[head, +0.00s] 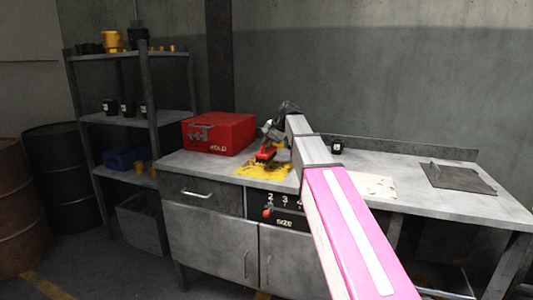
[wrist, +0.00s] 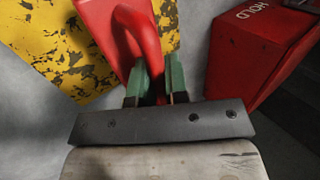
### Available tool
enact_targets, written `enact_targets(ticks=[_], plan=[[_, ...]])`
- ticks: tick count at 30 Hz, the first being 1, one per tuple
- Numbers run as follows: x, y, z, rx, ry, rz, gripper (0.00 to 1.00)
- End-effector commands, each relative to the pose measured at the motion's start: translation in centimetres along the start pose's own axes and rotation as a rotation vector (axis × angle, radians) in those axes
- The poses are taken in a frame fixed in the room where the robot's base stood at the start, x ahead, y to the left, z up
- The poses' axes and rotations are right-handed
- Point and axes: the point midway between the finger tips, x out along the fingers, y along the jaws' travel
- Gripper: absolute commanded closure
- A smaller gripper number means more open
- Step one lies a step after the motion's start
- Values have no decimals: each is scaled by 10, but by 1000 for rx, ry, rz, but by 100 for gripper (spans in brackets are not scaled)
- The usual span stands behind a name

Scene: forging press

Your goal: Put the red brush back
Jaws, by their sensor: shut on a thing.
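The red brush (head: 265,155) is at my gripper, over the worn yellow patch (head: 252,172) on the workbench in the head view. In the wrist view, the red brush (wrist: 122,38) shows a broad red body and a curved red handle. My gripper (wrist: 157,84) has its green-tipped fingers on both sides of this handle and is shut on it. The yellow patch (wrist: 50,35) with dark worn spots lies behind the brush. The brush's underside is hidden, so I cannot tell whether it touches the bench.
A red box (head: 220,133) marked HOLD stands left of the brush and shows in the wrist view (wrist: 262,48). A dark plate (head: 458,177) and a small black jar (head: 336,146) are on the bench's right half. Shelves (head: 128,118) stand at left.

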Motion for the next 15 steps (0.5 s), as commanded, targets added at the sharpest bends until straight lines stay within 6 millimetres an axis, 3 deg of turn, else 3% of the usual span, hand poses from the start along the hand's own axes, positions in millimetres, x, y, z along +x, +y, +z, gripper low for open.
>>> enact_targets(ticks=[9,15], plan=[[29,20,1,1,-1,0,100],[33,22,0,-1,0,0,100]])
